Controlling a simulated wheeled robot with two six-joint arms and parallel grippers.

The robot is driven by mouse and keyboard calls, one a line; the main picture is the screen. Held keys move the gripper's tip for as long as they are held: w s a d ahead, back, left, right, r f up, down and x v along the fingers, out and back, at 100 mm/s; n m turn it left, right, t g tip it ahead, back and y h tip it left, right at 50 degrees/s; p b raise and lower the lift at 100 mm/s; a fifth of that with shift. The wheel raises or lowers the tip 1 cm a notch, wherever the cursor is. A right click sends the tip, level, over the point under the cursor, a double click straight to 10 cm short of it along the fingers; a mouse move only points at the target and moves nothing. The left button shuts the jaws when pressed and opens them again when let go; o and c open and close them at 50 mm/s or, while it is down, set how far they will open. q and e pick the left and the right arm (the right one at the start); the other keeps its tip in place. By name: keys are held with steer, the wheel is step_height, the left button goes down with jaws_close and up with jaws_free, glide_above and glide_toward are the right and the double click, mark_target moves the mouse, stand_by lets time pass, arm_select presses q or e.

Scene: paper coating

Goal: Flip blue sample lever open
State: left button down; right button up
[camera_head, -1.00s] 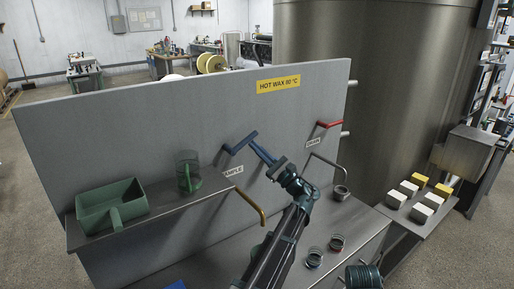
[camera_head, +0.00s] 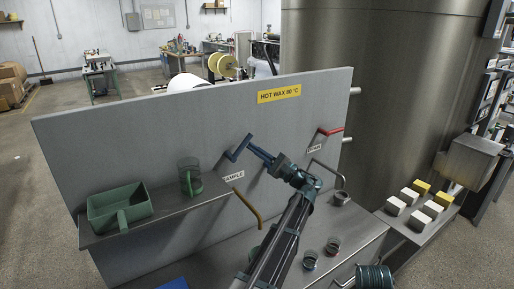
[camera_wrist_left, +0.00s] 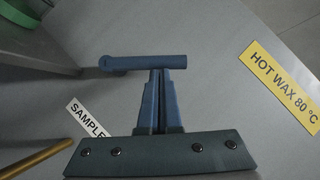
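The blue sample lever (camera_head: 236,149) is on the grey panel, above the SAMPLE label (camera_head: 234,176). In the left wrist view its bar (camera_wrist_left: 145,62) lies level across the upper middle. My left gripper (camera_head: 252,149) reaches it from the lower right. In the left wrist view the fingers (camera_wrist_left: 158,75) are close together with only a thin gap, and their tips meet the underside of the bar. The bar does not appear to be between the fingers; whether they touch it firmly I cannot tell. My right gripper is not in view.
A brass spout (camera_head: 248,208) sticks out below the lever. A green tray (camera_head: 107,212) and a green mug (camera_head: 189,178) stand on the left shelf (camera_head: 160,213). A red drain lever (camera_head: 330,132) is to the right. Small rings (camera_head: 333,246) lie on the lower bench.

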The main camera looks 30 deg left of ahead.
mark_target(245, 141)
arm_select(q)
steer(key=r+n+g+h+p, duration=0.1)
steer(key=n+p, duration=0.1)
steer(key=p, duration=0.1)
steer(key=s+a+r+n+h+p, duration=0.1)
steer(key=n+p, duration=0.1)
steer(key=p, duration=0.1)
steer(key=s+r+n+g+h+p, duration=0.1)
steer(key=r+n+p, duration=0.1)
steer(key=n+p, duration=0.1)
steer(key=shift+s+a+g, duration=0.2)
steer(key=shift+g, duration=0.1)
steer(key=shift+s+a+n+h+p, duration=0.15)
steer(key=shift+s+n+h+p, duration=0.2)
steer(key=shift+p, duration=0.25)
steer(key=shift+s+a, duration=0.1)
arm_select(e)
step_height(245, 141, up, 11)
arm_select(q)
steer(key=shift+s+a+r, duration=0.1)
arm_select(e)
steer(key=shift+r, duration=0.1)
